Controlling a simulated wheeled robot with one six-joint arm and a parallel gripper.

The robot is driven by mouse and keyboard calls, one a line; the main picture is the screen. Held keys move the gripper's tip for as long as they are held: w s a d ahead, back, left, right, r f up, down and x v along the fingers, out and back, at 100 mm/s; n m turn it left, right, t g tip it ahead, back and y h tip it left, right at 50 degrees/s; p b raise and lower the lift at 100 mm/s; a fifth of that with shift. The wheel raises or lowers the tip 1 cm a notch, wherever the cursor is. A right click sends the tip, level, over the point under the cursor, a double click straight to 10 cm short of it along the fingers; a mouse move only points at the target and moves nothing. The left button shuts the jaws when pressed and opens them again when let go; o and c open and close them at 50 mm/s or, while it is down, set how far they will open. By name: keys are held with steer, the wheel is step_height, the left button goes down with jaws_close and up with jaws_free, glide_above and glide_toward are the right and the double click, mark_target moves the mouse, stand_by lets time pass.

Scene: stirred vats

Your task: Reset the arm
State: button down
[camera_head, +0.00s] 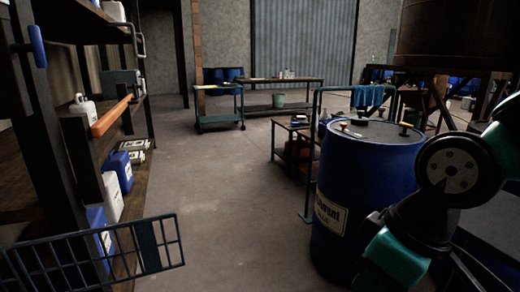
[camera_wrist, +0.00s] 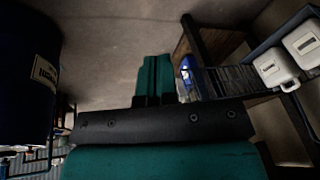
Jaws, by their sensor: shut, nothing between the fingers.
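My gripper (camera_wrist: 157,62) shows in the wrist view with its two green fingers together, shut and empty. It points toward bare floor, between a blue drum (camera_wrist: 25,85) on the left and a shelf (camera_wrist: 208,45) on the right. In the head view my arm is folded at the right edge, in front of the blue drum (camera_head: 365,185) and hiding part of its lower right side. I cannot make out the fingertips in the head view.
Left in the head view, a shelf rack (camera_head: 75,150) holds jugs and containers; a dark wire basket (camera_head: 95,252) juts out low in front. The middle floor (camera_head: 225,200) is clear.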

steer(key=s+d+r+m+g, duration=0.1)
steer(key=s+r+m, duration=0.1)
steer(key=s, duration=0.3)
step_height(320, 180, up, 22)
steer(key=p, duration=2.2)
steer(key=shift+y, duration=0.4)
steer(key=shift+w+f, duration=0.1)
steer(key=shift+a+n, duration=0.1)
steer(key=shift+n, duration=0.2)
